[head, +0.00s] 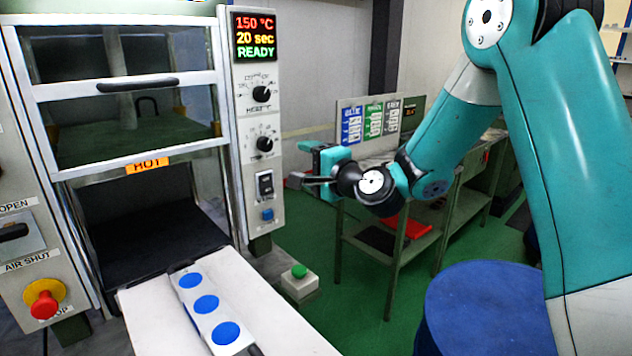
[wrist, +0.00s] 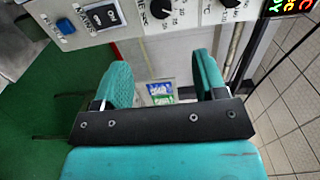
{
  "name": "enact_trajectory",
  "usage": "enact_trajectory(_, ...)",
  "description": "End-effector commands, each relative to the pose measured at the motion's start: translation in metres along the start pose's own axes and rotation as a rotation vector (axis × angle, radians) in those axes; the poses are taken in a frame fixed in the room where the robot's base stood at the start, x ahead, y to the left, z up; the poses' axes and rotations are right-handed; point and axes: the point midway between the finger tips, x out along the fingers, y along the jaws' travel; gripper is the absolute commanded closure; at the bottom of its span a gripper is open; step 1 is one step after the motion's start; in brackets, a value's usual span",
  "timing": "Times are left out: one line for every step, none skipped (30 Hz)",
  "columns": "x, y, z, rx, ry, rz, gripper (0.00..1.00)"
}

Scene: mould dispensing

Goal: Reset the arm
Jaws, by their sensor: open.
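My gripper (head: 312,166) is raised in the middle of the head view, at the end of my teal arm, just right of the press's control panel (head: 258,150). In the wrist view its two teal fingers (wrist: 163,76) stand wide apart. Nothing is between them; only the background shows through the gap. The control panel's knobs and switches show beyond the fingers at the top of the wrist view. In the head view my gripper's fingers are small and partly hidden by its own body.
A press with a glazed guard (head: 140,95) stands at left; its display reads 150 °C, 20 sec, READY. A white table (head: 150,305) in front holds a strip with three blue discs (head: 206,304). A green bench (head: 375,245) stands behind my arm, a blue drum (head: 490,310) at lower right.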

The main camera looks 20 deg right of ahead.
Motion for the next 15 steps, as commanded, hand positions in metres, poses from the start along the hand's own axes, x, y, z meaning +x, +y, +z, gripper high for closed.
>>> enact_trajectory(-0.007, 0.003, -0.001, 0.001, 0.002, -0.001, 0.35)
enact_trajectory(-0.011, 0.003, -0.001, 0.0, 0.002, -0.001, 0.35)
enact_trajectory(-0.015, 0.002, -0.001, 0.0, 0.002, -0.001, 0.35)
enact_trajectory(-0.017, 0.002, -0.001, 0.001, 0.001, -0.001, 0.35)
enact_trajectory(-0.018, 0.001, 0.0, 0.001, 0.001, -0.001, 0.35)
enact_trajectory(-0.02, 0.001, 0.0, 0.0, 0.001, -0.001, 0.35)
enact_trajectory(-0.021, 0.0, 0.0, 0.0, 0.0, -0.001, 0.35)
enact_trajectory(-0.022, 0.0, 0.0, 0.0, 0.0, -0.001, 0.35)
enact_trajectory(-0.022, -0.001, 0.0, 0.0, 0.0, -0.001, 0.35)
enact_trajectory(-0.022, -0.001, 0.0, 0.0, 0.0, -0.001, 0.35)
enact_trajectory(-0.022, -0.001, 0.0, 0.0, -0.001, -0.001, 0.35)
enact_trajectory(-0.022, -0.001, 0.0, 0.0, -0.001, -0.001, 0.35)
enact_trajectory(-0.022, -0.001, 0.0, 0.0, -0.001, -0.001, 0.35)
enact_trajectory(-0.022, -0.001, 0.0, 0.0, -0.001, -0.001, 0.35)
enact_trajectory(-0.022, -0.001, 0.0, 0.0, -0.001, -0.001, 0.35)
